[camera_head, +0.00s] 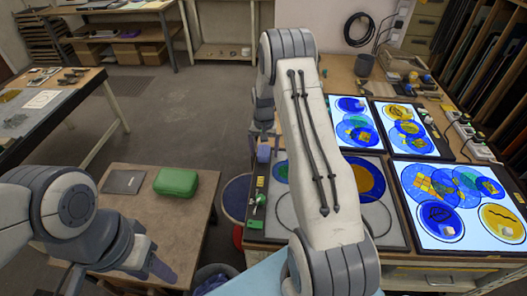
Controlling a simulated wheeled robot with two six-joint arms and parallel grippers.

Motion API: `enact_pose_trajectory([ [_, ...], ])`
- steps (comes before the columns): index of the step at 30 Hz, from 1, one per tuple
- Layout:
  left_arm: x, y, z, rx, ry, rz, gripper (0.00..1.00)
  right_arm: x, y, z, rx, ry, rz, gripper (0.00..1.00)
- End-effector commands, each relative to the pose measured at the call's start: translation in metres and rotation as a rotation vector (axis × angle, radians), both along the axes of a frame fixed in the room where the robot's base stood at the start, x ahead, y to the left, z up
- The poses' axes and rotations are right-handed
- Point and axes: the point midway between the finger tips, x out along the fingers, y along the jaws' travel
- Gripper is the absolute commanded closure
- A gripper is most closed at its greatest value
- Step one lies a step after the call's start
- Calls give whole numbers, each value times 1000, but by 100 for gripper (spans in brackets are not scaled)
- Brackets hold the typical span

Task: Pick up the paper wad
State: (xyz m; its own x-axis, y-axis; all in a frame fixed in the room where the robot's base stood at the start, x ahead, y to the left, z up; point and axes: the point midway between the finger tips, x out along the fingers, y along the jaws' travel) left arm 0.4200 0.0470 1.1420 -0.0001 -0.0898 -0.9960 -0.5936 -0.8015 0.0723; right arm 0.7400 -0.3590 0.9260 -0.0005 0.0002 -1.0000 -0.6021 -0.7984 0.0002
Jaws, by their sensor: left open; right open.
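I cannot single out the paper wad with certainty. Small pale lumps sit on the lit glass panels, one on the yellow disc (505,232) and one on the blue disc (447,231), too small to identify. My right gripper (263,133) is open and hangs at the left edge of the workbench, above the small items there; my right arm hides part of it and of the panels. My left gripper (158,270) is open and low at the front of the small brown table, partly hidden by its own wrist.
The small brown table (140,209) holds a green case (176,182) and a dark flat tablet (123,182). A round blue-topped stool (236,196) and a blue-lined bin (214,273) stand between table and workbench. Floor (190,110) is clear behind.

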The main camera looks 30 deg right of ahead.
Motion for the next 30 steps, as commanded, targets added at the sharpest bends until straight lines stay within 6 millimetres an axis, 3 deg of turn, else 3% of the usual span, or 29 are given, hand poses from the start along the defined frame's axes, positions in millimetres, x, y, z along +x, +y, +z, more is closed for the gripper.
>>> enact_pose_trajectory([
  [6, 0, 0, 0, 0, 0, 0, 50, 0, 0, -2, -1, -1, 0, 7],
  [7, 0, 0, 0, 0, 0, 0, 50, 0, 0, -2, -1, -1, 0, 11],
  [13, 0, 0, 0, 0, 0, 0, 50, 0, 0, -1, -1, -1, 0, 88],
  [15, 0, 0, 0, 0, 0, 0, 50, 0, 0, -1, -1, -1, 0, 100],
  [23, 0, 0, -1, 0, 0, 0, 50, 0, 0, 0, -1, -2, 0, 100],
  [30, 0, 0, -13, 0, 0, -1, 50, 1, -1, 23, -2, -5, 0, 100],
])
